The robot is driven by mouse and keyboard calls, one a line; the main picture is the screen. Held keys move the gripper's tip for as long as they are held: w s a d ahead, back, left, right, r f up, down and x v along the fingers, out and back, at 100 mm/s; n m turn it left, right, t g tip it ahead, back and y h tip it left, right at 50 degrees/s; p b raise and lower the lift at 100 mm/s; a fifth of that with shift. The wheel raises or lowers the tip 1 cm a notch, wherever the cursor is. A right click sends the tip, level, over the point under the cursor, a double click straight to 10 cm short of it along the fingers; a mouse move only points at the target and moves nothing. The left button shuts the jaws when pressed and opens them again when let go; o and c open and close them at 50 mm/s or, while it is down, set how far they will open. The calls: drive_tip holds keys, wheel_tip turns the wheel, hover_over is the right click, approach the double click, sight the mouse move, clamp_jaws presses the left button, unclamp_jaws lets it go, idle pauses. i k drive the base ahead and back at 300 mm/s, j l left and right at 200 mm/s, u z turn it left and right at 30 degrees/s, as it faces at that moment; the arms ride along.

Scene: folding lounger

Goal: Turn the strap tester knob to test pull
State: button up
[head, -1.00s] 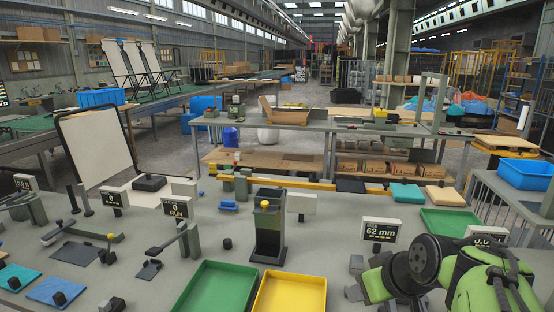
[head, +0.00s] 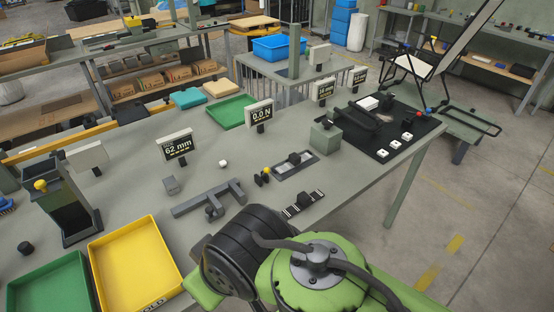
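A display reading "0.0 N" (head: 260,112) stands on the bench in the head view, and I take it to belong to the strap tester. In front of it lies a flat grey frame with a dark block (head: 295,162) in it. Beside the frame's left end is a small black part with a yellow ball top (head: 266,170), which may be the tester knob. Its setting and any lettering are too small to read. My green and black arm fills the bottom middle, in front of these parts. My gripper's fingers do not show.
A "62 mm" display (head: 178,146) and a grey forked fixture (head: 210,198) stand left of the tester. A yellow tray (head: 135,262) and green tray (head: 48,288) lie at lower left. A black mat (head: 425,131) with small parts is at right, near the bench edge.

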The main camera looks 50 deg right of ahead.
sight(328, 122)
drive_tip(key=z, duration=1.5)
